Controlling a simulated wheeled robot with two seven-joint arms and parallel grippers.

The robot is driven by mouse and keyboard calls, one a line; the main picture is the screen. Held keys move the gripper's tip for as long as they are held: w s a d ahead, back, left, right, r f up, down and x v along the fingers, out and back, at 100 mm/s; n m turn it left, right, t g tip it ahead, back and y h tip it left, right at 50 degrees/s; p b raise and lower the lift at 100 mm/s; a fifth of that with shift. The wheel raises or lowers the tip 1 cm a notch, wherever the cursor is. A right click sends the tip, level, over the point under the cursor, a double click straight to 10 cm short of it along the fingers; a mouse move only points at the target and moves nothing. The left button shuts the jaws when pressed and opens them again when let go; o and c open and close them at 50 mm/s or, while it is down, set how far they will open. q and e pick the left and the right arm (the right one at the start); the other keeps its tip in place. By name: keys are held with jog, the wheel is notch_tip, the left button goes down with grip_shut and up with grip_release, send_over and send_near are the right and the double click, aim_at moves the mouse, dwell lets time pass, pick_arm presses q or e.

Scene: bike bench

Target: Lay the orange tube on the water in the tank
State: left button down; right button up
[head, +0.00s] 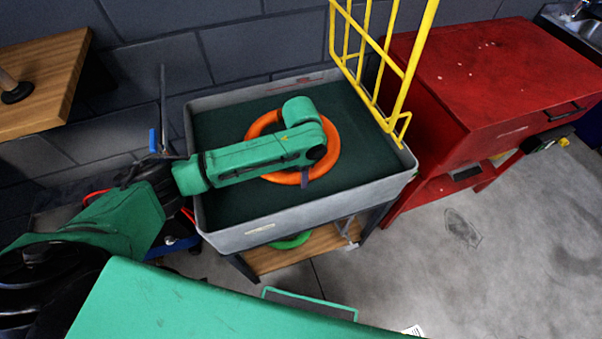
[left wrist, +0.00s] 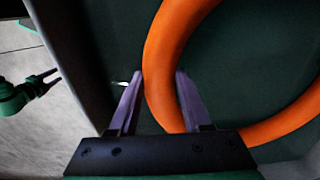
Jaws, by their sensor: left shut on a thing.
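The orange tube (head: 331,160) is a ring inside the grey tank (head: 290,226), level with or just above the dark green water (head: 220,125). I cannot tell whether it touches the water. My left gripper (head: 305,180) reaches over the tank's left wall and points down at the tube's near side. In the left wrist view, the left gripper's fingers (left wrist: 160,85) stand on either side of the orange tube (left wrist: 160,60), shut on it. My forearm hides part of the ring. My right gripper (left wrist: 58,75) shows small at the left of that view, outside the tank, its fingers apart and empty.
A yellow wire rack (head: 400,85) stands at the tank's back right corner. A red cabinet (head: 480,75) is to the right. A wooden bench (head: 45,85) is at the upper left. Under the tank is a wooden shelf (head: 290,262) with a green ring.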

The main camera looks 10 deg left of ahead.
pick_arm(q)
jog(key=shift+r, duration=0.1)
jog(key=shift+c, duration=1.4)
grip_release()
notch_tip(320, 180, up, 14)
jog(key=shift+r, duration=0.25)
